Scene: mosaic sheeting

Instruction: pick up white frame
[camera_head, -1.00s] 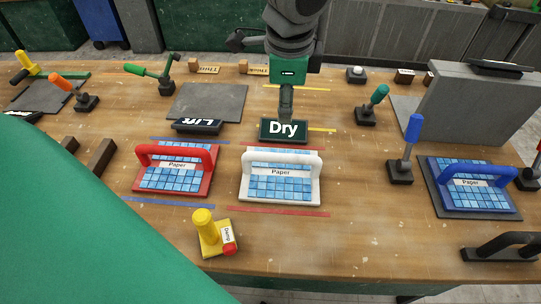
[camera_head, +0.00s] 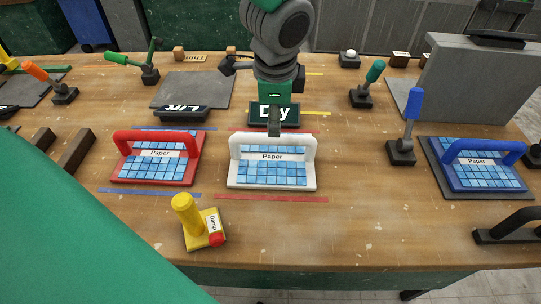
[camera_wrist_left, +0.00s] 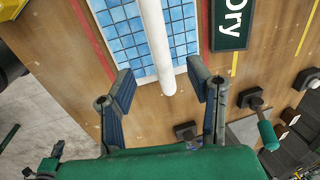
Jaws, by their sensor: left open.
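The white frame (camera_head: 272,185) lies on the wooden table with its white handle, blue tiles and a "Paper" label. In the wrist view, its white handle (camera_wrist_left: 153,35) runs over the blue tiles. My left gripper (camera_head: 274,130) comes down over the frame's far side, in front of the "Dry" sign. In the wrist view, my left gripper (camera_wrist_left: 160,70) is open and empty, with its fingers on either side of the handle's end. I cannot tell whether they touch it. My right gripper is not in view.
A red frame (camera_head: 124,172) lies to the left and a blue frame (camera_head: 485,190) to the right. The "Dry" sign (camera_head: 290,112) stands just behind the white frame. A yellow "Damp" block (camera_head: 204,230) sits in front. The table right of the white frame is fairly clear.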

